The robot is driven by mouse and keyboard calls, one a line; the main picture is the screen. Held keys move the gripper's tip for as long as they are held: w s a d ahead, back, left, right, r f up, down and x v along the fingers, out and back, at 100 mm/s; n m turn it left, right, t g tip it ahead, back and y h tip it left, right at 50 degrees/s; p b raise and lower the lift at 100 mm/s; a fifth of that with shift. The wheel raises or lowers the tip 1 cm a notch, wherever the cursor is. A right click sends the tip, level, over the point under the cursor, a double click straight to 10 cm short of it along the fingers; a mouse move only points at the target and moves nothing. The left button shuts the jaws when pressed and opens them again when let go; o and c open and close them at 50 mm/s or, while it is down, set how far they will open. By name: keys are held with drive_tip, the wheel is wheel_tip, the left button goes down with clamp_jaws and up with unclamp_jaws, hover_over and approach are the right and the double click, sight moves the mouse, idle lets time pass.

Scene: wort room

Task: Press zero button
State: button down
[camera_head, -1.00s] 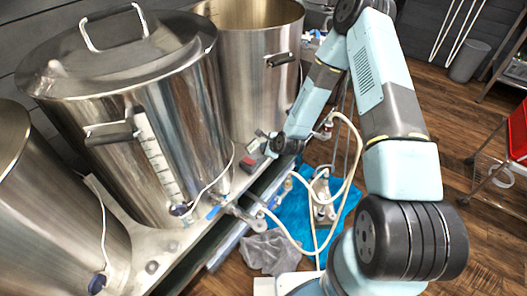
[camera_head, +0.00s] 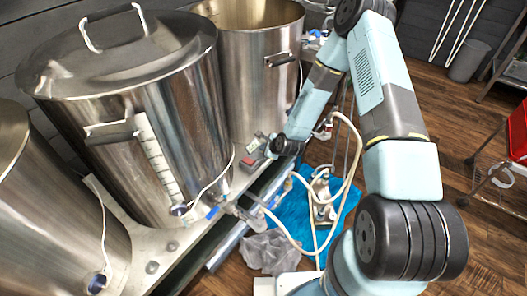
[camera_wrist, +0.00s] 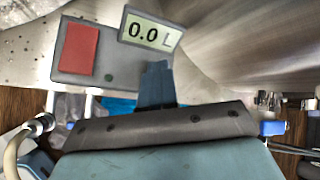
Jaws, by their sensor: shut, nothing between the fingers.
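A grey control box (camera_wrist: 93,75) is at upper left in the wrist view. No zero label is legible. My gripper (camera_wrist: 157,66) is shut and empty. Its tip shows right of the green button and below the display; I cannot tell whether it touches the box. In the head view the red square (camera_head: 247,161) and display (camera_head: 256,142) are beside my wrist, at the edge of the kettle stand.
A lidded steel kettle (camera_head: 150,110) and an open kettle (camera_head: 245,70) stand close to the box. Pale hoses (camera_head: 350,160), a blue sheet (camera_head: 293,212) and a crumpled clear bag (camera_head: 268,250) are below. A red bin (camera_head: 518,130) stands at right.

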drive_tip(key=shift+r, duration=0.85)
drive_tip(key=shift+r, duration=0.15)
wheel_tip(320, 180, up, 5)
drive_tip(key=shift+f, duration=0.15)
idle(0.9)
